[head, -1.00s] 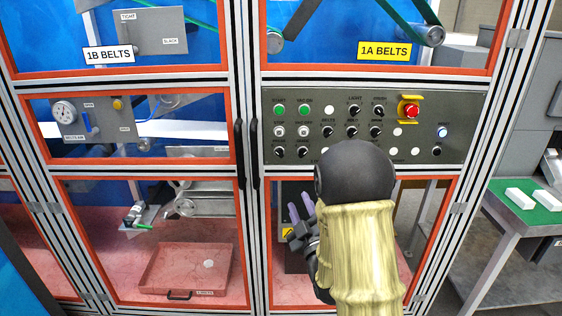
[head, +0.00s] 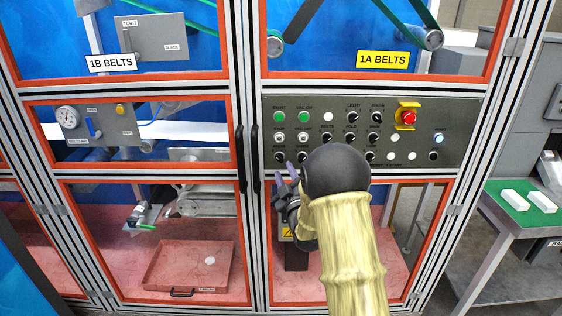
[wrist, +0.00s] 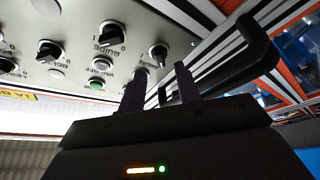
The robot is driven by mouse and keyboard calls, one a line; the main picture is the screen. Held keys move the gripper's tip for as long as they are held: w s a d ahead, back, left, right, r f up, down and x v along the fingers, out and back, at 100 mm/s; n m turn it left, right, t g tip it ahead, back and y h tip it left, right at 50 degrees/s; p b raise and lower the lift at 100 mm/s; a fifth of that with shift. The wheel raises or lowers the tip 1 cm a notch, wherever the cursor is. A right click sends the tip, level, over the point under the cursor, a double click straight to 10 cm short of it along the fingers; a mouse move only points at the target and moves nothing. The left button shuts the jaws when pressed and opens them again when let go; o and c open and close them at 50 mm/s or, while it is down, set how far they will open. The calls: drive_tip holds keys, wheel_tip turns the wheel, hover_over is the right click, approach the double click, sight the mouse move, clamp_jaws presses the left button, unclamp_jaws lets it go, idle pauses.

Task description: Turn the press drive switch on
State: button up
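The grey control panel (head: 460,120) carries several black rotary knobs with small labels. I cannot read which one is the press drive switch. My gripper (head: 284,167) is raised near the panel's lower left corner, its two purple fingers apart and empty. In the wrist view my gripper (wrist: 159,80) points at the panel; a black knob with a light pointer (wrist: 158,54) shows just beyond the gap between the fingertips, apart from them. Its label is not readable. A knob marked GUIDE (wrist: 110,35) sits beside it. My forearm hides the area below the panel in the head view.
A black door handle (head: 254,155) stands close left of my fingers; it looms large in the wrist view (wrist: 235,60). A red emergency stop (head: 408,118) and green buttons (head: 279,116) are on the panel. A table with a green top (head: 530,210) stands at right.

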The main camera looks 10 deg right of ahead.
sight(279, 160)
drive_tip(key=shift+p+x, duration=0.45)
drive_tip(key=shift+x, duration=1.5)
clamp_jaws()
